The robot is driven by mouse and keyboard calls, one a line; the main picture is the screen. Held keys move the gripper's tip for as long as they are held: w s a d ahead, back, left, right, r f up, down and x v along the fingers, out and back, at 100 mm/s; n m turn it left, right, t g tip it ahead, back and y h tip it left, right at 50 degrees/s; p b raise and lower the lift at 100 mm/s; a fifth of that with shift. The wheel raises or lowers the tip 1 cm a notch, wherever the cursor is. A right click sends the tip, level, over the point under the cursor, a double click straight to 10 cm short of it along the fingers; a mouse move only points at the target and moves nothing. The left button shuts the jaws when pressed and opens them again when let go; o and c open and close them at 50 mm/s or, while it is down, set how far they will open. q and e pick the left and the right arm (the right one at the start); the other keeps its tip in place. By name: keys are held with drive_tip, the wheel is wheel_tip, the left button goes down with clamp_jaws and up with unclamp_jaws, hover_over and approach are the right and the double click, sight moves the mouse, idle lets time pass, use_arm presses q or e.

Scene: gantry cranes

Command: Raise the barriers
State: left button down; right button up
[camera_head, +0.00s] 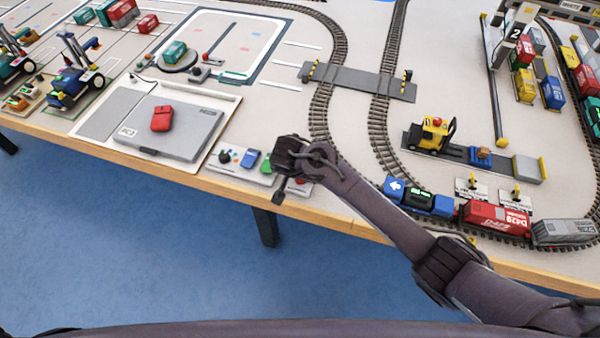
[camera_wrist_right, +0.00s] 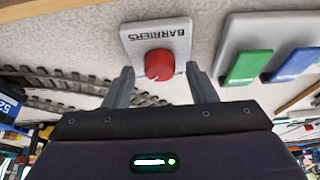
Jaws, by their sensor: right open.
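In the right wrist view a small grey panel labelled BARRIERS (camera_wrist_right: 180,38) carries a round red knob (camera_wrist_right: 158,64). My right gripper (camera_wrist_right: 160,86) is open, and the knob lies ahead of the gap between its two fingers. No clear contact shows. In the head view this gripper (camera_head: 282,188) points down at the table's front edge and partly covers the red knob (camera_head: 298,183). My left gripper is out of view.
Blue (camera_head: 250,159) and green controls sit left of the gripper. A grey board with a red block (camera_head: 162,118) lies farther left. A blue train engine (camera_head: 418,197) and red wagon stand on the track right, near my right forearm.

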drive_tip(key=shift+f, duration=0.1)
drive_tip(key=c, duration=1)
drive_tip(key=shift+o, duration=0.2)
